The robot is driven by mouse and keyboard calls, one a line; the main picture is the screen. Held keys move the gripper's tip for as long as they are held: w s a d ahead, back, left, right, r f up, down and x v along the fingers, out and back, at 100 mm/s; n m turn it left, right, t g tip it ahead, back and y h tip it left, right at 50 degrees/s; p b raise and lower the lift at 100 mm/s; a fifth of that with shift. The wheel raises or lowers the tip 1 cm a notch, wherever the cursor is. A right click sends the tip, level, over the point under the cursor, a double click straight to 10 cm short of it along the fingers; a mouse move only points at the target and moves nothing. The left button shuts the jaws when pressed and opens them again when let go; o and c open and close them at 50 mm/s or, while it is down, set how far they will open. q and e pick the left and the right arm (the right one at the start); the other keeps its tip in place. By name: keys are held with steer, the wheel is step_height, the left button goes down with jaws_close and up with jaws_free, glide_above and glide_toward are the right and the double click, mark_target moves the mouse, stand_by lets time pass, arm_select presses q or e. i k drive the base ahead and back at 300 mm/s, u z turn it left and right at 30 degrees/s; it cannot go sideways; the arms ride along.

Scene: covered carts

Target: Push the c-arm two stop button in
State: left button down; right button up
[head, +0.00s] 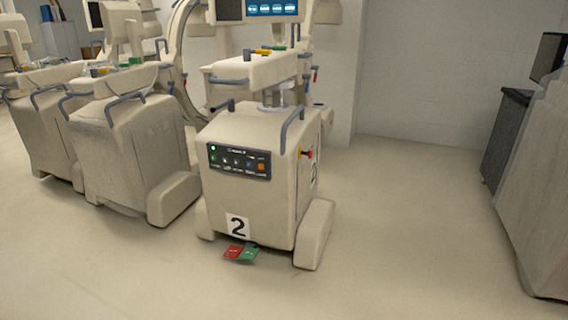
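The c-arm two (240,190) is a beige cart in the middle of the head view, with a white label bearing a black 2 (237,227) low on its front. A small red button on a yellow base (307,154), which looks like the stop button, sticks out from its upper right side. It is too small to tell whether it is pressed in. A dark control panel (239,162) with a green light and an orange key is on the front. Neither of my grippers is in view.
Red (233,252) and green (250,254) pedals lie on the floor before the cart. Similar beige carts (125,150) stand close on its left. The floor (420,220) to its right is clear up to a beige unit (540,200) at the right edge.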

mark_target(310, 154)
steer(key=u, duration=0.45)
steer(key=k, duration=0.5)
steer(key=u, duration=0.35)
steer(key=i, duration=1.7)
steer(key=z, duration=1.35)
steer(key=i, duration=1.3)
steer(key=z, duration=1.25)
